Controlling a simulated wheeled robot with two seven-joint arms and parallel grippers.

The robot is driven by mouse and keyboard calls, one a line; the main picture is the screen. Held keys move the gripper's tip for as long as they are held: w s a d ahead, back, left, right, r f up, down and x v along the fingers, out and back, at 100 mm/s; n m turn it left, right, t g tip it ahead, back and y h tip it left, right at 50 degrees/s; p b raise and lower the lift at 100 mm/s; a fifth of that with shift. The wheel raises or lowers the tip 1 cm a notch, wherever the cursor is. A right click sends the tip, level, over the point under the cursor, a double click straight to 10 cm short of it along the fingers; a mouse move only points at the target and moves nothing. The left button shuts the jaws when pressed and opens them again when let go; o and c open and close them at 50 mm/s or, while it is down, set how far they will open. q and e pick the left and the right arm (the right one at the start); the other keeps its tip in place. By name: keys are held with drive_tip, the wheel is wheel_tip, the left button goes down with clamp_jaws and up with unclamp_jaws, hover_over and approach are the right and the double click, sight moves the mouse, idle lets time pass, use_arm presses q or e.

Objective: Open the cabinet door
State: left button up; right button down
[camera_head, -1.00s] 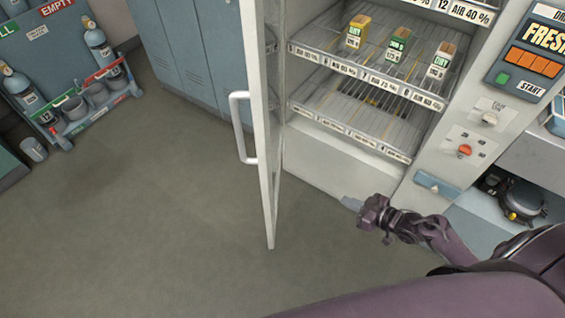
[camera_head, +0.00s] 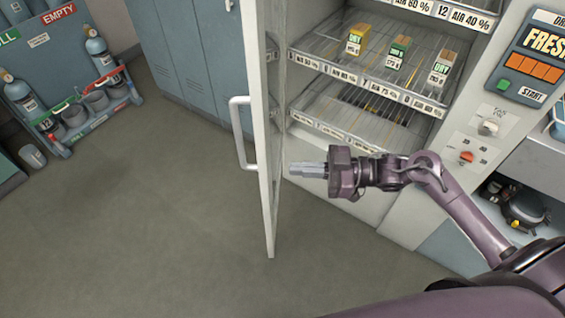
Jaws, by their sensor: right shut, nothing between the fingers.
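The cabinet door (camera_head: 266,190) stands swung out from the cabinet, seen nearly edge-on, with its white bar handle (camera_head: 240,133) on the left, outer side. The open cabinet shows wire shelves (camera_head: 352,118) on the right of the door. My right gripper (camera_head: 293,169) is shut and empty. It points left, in front of the cabinet's lower part, on the inner side of the door. In the picture its fingertips are just right of the door; I cannot tell whether they touch it. My left gripper is not in view.
Small cartons (camera_head: 397,52) stand on the upper shelf. A control panel (camera_head: 525,65) with knobs is at the right. Blue lockers (camera_head: 190,60) stand behind the door, and a rack with gas cylinders (camera_head: 100,55) is at the far left. The floor (camera_head: 150,220) left of the door is clear.

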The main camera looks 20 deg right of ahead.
sight(268, 167)
drive_tip(key=p+x, duration=0.1)
drive_tip(key=x, duration=0.2)
drive_tip(key=shift+w+a, duration=0.2)
drive_tip(key=shift+a, duration=0.15)
drive_tip(key=shift+w+a, duration=0.1)
drive_tip(key=shift+a, duration=0.2)
